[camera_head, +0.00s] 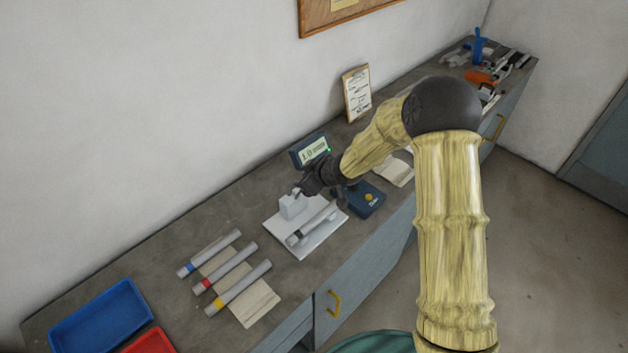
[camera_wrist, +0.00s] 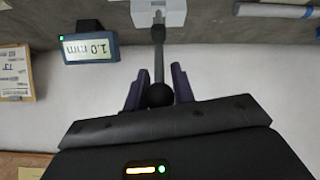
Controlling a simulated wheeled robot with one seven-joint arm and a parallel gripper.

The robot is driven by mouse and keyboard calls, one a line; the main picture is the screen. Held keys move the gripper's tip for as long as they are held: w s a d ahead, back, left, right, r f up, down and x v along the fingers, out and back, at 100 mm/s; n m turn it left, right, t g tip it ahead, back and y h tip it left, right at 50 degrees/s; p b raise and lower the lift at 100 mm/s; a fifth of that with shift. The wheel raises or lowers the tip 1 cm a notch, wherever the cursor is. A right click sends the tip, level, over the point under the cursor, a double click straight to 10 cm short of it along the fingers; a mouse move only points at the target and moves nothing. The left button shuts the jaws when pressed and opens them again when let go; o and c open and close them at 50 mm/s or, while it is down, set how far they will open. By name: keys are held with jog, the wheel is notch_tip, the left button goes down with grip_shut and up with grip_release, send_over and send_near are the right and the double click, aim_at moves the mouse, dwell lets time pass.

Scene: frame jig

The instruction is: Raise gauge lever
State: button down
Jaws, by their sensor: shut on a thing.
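The gauge lever (camera_wrist: 159,52) is a thin dark rod with a black ball knob (camera_wrist: 160,95) at its end. It comes out of a pale gauge block (camera_wrist: 158,12) at the top of the wrist view. My gripper (camera_wrist: 160,90) is shut on the knob, with a dark purple finger on each side. In the head view my gripper (camera_head: 308,188) is just above the white block (camera_head: 291,208) on its white base plate (camera_head: 316,242), and it hides the lever there. A grey tube (camera_head: 312,222) lies on the plate. The gauge display (camera_wrist: 90,47) seems to read 1.0 mm, with a green light.
Several tubes with coloured bands (camera_head: 228,268) lie on a paper sheet at left. A blue tray (camera_head: 100,315) and a red tray (camera_head: 150,343) are at lower left. A dark blue box (camera_head: 366,198) stands right of the plate. A clipboard (camera_head: 357,92) leans on the wall.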

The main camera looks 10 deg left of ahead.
jog(key=shift+w+a+r, duration=0.3)
jog(key=shift+w+a, duration=0.1)
jog(key=shift+a, duration=0.25)
jog(key=shift+d, duration=0.1)
jog(key=c, duration=1.2)
grip_release()
jog(key=shift+f, duration=0.15)
jog(key=shift+d+r, duration=0.3)
jog(key=shift+r, duration=0.05)
jog(key=p+v, duration=0.2)
jog(key=v, duration=1.4)
jog(key=shift+s, duration=0.2)
jog(key=shift+r, duration=0.15)
